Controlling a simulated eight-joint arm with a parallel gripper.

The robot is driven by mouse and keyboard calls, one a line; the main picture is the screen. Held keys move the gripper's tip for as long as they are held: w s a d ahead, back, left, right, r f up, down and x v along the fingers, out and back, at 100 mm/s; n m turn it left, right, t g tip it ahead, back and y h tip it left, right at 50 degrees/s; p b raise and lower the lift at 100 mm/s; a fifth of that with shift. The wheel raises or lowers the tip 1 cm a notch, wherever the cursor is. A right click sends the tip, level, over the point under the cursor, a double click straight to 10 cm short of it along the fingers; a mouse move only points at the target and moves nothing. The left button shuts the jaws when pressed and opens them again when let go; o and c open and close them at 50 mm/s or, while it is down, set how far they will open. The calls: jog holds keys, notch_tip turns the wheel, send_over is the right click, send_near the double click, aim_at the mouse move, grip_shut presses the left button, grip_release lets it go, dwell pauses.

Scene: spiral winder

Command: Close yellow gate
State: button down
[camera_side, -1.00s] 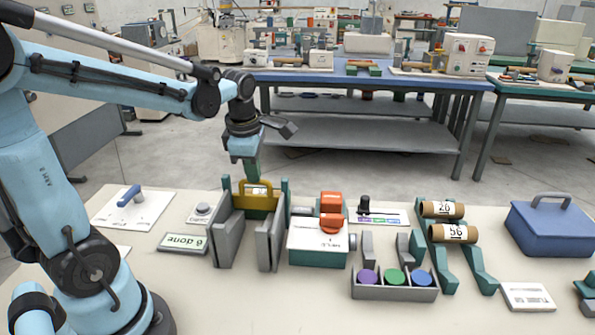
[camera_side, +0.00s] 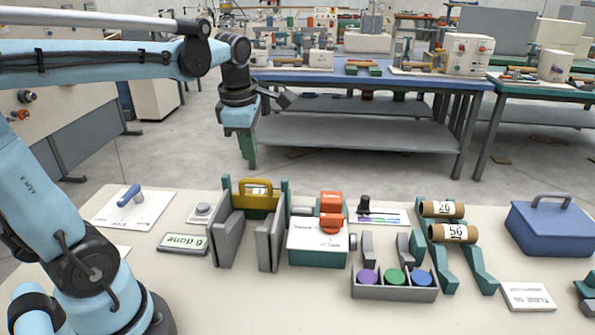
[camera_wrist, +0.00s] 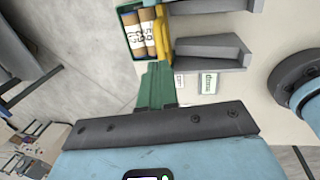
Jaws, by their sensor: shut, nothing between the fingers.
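The yellow gate (camera_side: 257,200), with a handle loop on top, sits low between two green posts at the back of a grey-walled channel (camera_side: 229,235). It also shows as a yellow strip in the wrist view (camera_wrist: 162,38). My gripper (camera_side: 248,164) is above the gate and apart from it, pointing down. Its green fingers (camera_wrist: 156,88) are together and empty. The wrist view shows labelled tubes (camera_wrist: 139,32) in a green holder on one side of the gate and the grey channel walls (camera_wrist: 212,46) on the other. The gate's lower edge is hidden.
A "6 done" sign (camera_side: 183,243) and a blue-handled plate (camera_side: 133,208) lie left. Labelled tubes on green rails (camera_side: 452,232), a tray of coloured discs (camera_side: 394,290) and a blue box (camera_side: 548,230) are right.

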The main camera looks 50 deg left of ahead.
notch_tip(320, 180, up, 7)
jog(key=s, duration=0.1)
jog(key=s+d+f+m+t, duration=0.1)
jog(key=d+f+m, duration=0.2)
jog(key=m, duration=0.6)
jog(key=d+f+m+t+h, duration=0.1)
jog(key=d+f+m, duration=0.3)
jog(key=m, duration=0.5)
jog(key=s+d+f+m+t, duration=0.1)
jog(key=d+f+m+t, duration=0.2)
jog(key=m, duration=0.6)
jog(key=shift+s+d+f, duration=0.15)
jog(key=shift+d+f, duration=0.1)
jog(key=shift+f, duration=0.3)
jog(key=shift+s+d+f, duration=0.15)
jog(key=shift+d+f, duration=0.05)
jog(key=shift+f, duration=0.3)
